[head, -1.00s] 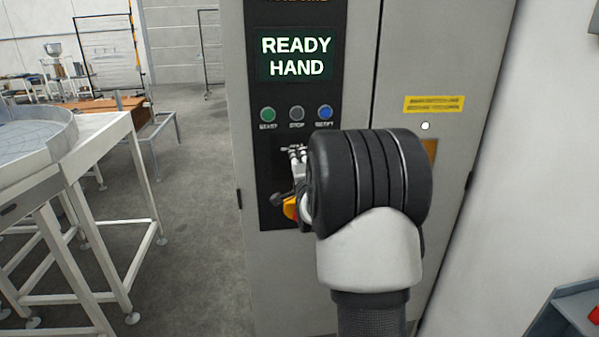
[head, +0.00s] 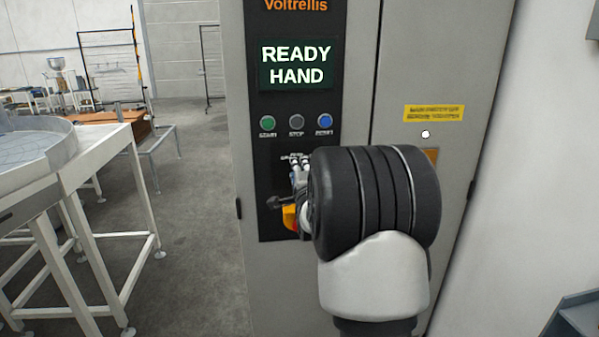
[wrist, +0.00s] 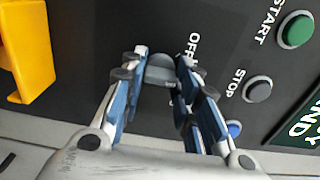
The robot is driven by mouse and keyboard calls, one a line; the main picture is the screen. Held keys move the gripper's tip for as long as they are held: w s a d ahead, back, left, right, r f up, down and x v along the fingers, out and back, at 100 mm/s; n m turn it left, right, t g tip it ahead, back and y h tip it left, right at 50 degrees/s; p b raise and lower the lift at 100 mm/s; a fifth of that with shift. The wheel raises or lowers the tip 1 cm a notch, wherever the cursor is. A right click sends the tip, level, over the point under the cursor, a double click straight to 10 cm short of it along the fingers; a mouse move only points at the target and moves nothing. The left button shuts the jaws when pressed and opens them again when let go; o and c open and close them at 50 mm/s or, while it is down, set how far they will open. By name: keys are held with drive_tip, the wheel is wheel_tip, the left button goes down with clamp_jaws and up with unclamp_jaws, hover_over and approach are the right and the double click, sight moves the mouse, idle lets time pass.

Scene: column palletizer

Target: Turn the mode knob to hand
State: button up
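The mode knob (wrist: 160,72) is a small grey knob on the dark control panel (head: 262,180), seen in the wrist view beside a label that starts with "OFF". My gripper (wrist: 160,68) has one finger on each side of the knob, and both fingertips seem to touch it. In the head view my gripper (head: 299,162) is at the panel below the buttons, and my wrist hides part of that area. The knob's pointer direction is not clear. The display (head: 296,65) reads "READY HAND".
Green start (head: 267,122), grey stop (head: 296,122) and blue reset (head: 325,121) buttons sit above my gripper. A white-framed table (head: 100,150) stands left, with open floor between.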

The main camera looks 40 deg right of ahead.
drive_tip(key=o, duration=0.4)
drive_tip(key=shift+c, duration=0.2)
drive_tip(key=shift+s, duration=0.1)
drive_tip(key=v, duration=1.2)
